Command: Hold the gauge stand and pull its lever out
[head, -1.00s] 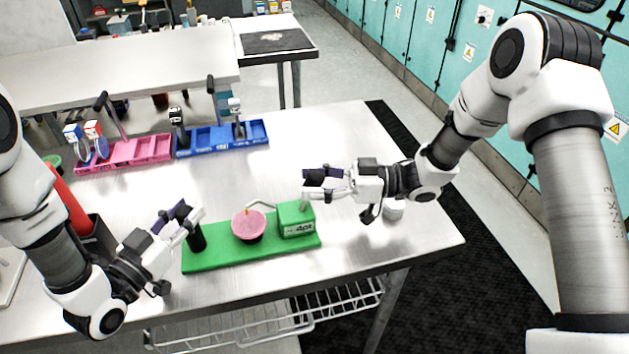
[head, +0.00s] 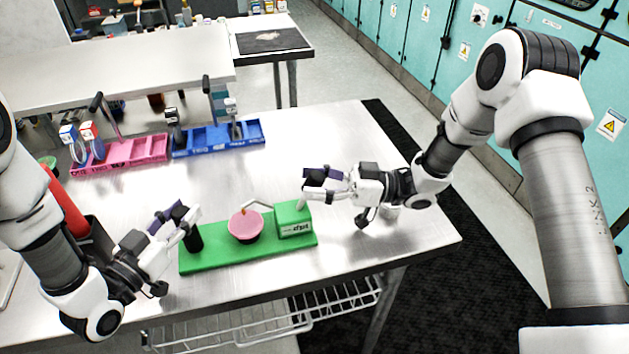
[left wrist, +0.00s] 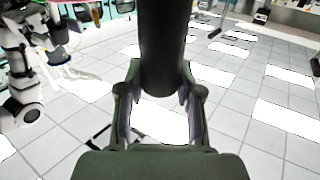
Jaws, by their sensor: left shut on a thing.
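The gauge stand (head: 220,256) is a long green base on the steel table in the head view. It carries a black post (head: 193,240) at its left end, a pink round cup (head: 245,227) in the middle and a green box (head: 294,222) at the right. A thin bent grey arm reaches from the box over the cup. My left gripper (head: 178,220) is shut on the black post, a dark cylinder (left wrist: 162,50) between the fingers in the left wrist view. My right gripper (head: 318,181) is just above and right of the box, by a short pale stem (head: 302,203). Its hold is unclear.
A pink tray (head: 122,154) and a blue tray (head: 218,139) stand at the back left. A red cylinder (head: 67,203) and a dark container are near my left arm. A small white round thing (head: 389,213) is under my right wrist. The table's back right is clear.

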